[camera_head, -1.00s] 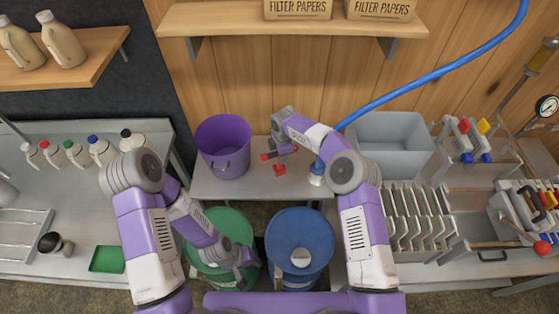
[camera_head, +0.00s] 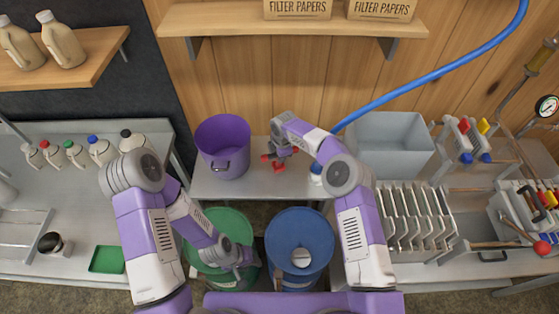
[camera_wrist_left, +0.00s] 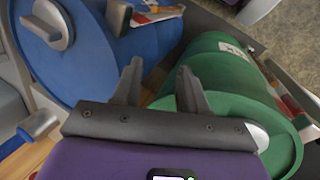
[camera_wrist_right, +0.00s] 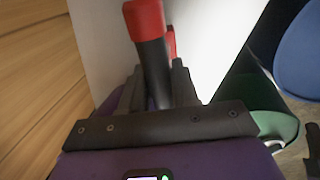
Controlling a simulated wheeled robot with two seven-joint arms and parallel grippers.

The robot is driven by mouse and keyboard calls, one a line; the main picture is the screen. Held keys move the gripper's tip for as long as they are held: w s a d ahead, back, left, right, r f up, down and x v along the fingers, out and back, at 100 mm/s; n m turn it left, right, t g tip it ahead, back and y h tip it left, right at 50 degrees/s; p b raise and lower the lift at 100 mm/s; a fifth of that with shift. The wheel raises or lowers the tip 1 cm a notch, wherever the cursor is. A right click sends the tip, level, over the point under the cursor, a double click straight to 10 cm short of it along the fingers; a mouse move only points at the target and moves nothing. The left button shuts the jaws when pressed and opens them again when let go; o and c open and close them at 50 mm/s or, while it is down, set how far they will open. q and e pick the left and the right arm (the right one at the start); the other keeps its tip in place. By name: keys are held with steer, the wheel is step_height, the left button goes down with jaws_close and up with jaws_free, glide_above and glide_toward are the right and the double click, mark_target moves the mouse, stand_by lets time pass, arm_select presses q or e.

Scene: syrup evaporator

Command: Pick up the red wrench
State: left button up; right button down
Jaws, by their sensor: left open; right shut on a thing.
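The red wrench (camera_wrist_right: 145,20) shows in the right wrist view as a red end on a dark shaft between the fingers. My right gripper (camera_wrist_right: 158,75) is shut on it. Part of the wrench is hidden by the fingers. My left gripper (camera_wrist_left: 160,75) is open and empty beside the green barrel (camera_wrist_left: 225,90); in the head view it is low over that barrel's top.
The purple bucket (camera_head: 222,140) stands left on the small table (camera_head: 240,188). The white bottle (camera_head: 316,175) stands at its right. A grey bin (camera_head: 390,145) and a plate rack (camera_head: 408,215) are farther right. The blue barrel (camera_head: 315,235) stands in front of the table.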

step_height(320, 180, up, 10)
stand_by(0.6)
stand_by(0.9)
